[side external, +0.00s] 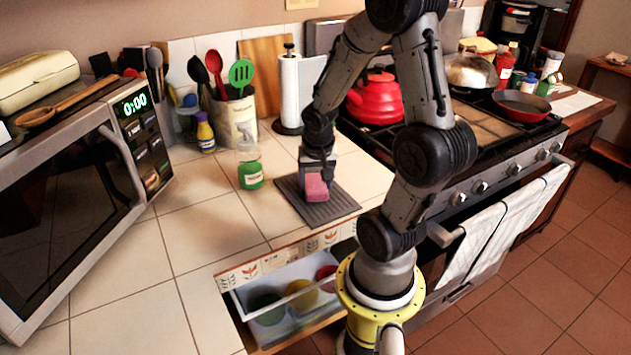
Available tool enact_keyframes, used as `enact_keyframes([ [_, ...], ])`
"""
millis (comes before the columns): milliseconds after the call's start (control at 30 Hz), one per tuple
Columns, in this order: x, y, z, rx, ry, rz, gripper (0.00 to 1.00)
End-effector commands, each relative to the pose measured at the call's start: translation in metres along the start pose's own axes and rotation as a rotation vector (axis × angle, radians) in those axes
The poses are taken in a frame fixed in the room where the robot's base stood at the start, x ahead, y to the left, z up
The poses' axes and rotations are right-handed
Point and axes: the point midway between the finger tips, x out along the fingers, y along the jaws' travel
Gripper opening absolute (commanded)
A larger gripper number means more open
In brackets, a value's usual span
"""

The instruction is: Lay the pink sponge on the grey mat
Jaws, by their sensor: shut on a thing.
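The pink sponge (316,187) is between the fingers of my gripper (317,170), which points down and is shut on it. The sponge is upright over the middle of the grey mat (334,208). I cannot tell whether its lower edge touches the mat or hangs just above it. The mat lies flat on the tiled counter, near its front edge. My gripper partly covers the upper part of the sponge.
A green soap bottle (250,168) stands left of the mat. A paper towel roll (291,88) and a utensil crock (237,120) stand behind. A red kettle (375,98) is on the stove. An open drawer (290,298) holds bowls below the counter.

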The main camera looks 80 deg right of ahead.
Motion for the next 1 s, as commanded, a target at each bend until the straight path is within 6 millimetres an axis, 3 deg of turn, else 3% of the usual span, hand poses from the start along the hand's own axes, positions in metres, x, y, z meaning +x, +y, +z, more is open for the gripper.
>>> enact_keyframes([
  [267,0.003,0.000,0.001,0.001,0.000,0.000,0.23],
  [300,0.003,0.000,0.001,0.001,0.001,0.000,0.71],
  [467,0.002,0.000,0.001,0.001,0.001,0.000,0.97],
  [833,-0.001,0.000,-0.001,0.000,0.002,0.000,0.97],
  [1000,-0.026,-0.001,-0.002,0.001,0.008,-0.004,0.97],
])
